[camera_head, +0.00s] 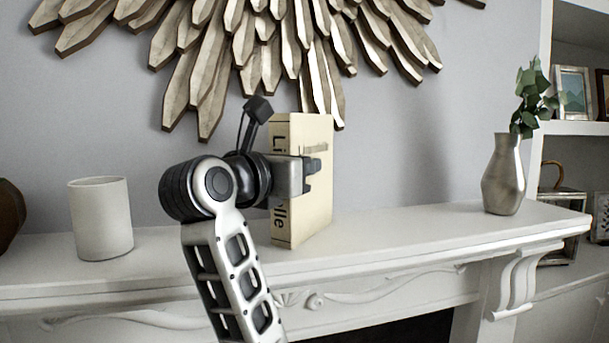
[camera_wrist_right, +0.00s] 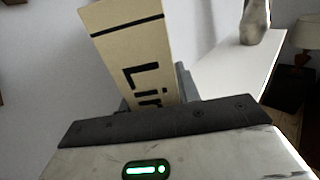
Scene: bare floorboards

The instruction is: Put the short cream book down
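The short cream book (camera_head: 312,217) stands upright over the white mantel shelf (camera_head: 400,240), its spine with dark lettering facing left of me. My right gripper (camera_head: 310,174) is shut on the book at about mid-height, reaching it from the spine side. The book's lower edge is at or just above the shelf top; I cannot tell whether it touches. In the right wrist view the book (camera_wrist_right: 135,50) rises from between the fingers, which are mostly hidden behind the gripper body. My left gripper is not in view.
A white cylindrical pot (camera_head: 101,220) stands on the shelf to the left, and a silver vase (camera_head: 503,180) with green leaves to the right. Shelf between book and vase is clear. A wooden sunburst decoration (camera_head: 250,50) hangs on the wall above.

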